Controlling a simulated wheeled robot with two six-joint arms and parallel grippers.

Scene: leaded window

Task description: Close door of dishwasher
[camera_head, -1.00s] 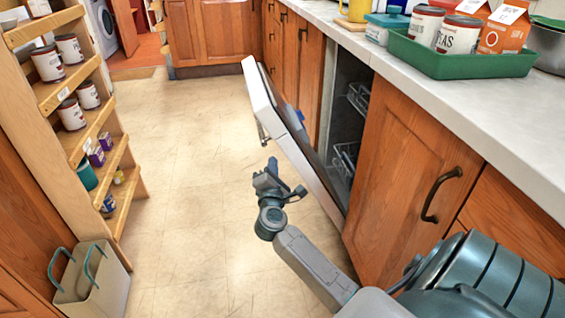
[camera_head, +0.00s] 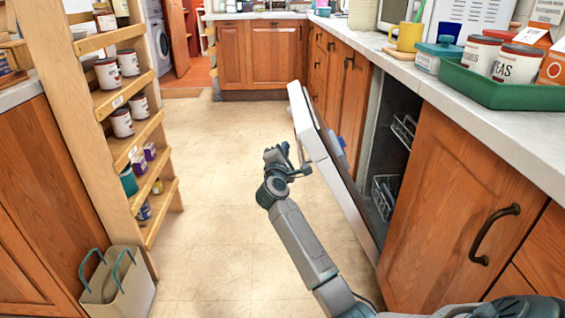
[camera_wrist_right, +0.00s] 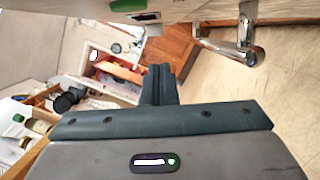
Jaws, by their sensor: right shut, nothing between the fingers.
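The dishwasher door (camera_head: 327,160) is a white panel, hinged low and tilted partway open into the aisle. The dark dishwasher opening with wire racks (camera_head: 384,190) shows behind it. My right gripper (camera_head: 277,153) is shut and empty, just left of the door's outer face in the head view; I cannot tell whether it touches. In the right wrist view my closed fingers (camera_wrist_right: 160,72) point ahead below a pale surface, apparently the door. A chrome bar handle (camera_wrist_right: 240,42) hangs from that surface, to the right of the fingers. My left gripper is out of view.
A wooden shelf ladder (camera_head: 107,100) with cans stands at left, with a beige caddy (camera_head: 125,290) on the floor. The counter (camera_head: 450,105) holds a green tray (camera_head: 510,92) and a yellow mug (camera_head: 408,37). The floor between is clear.

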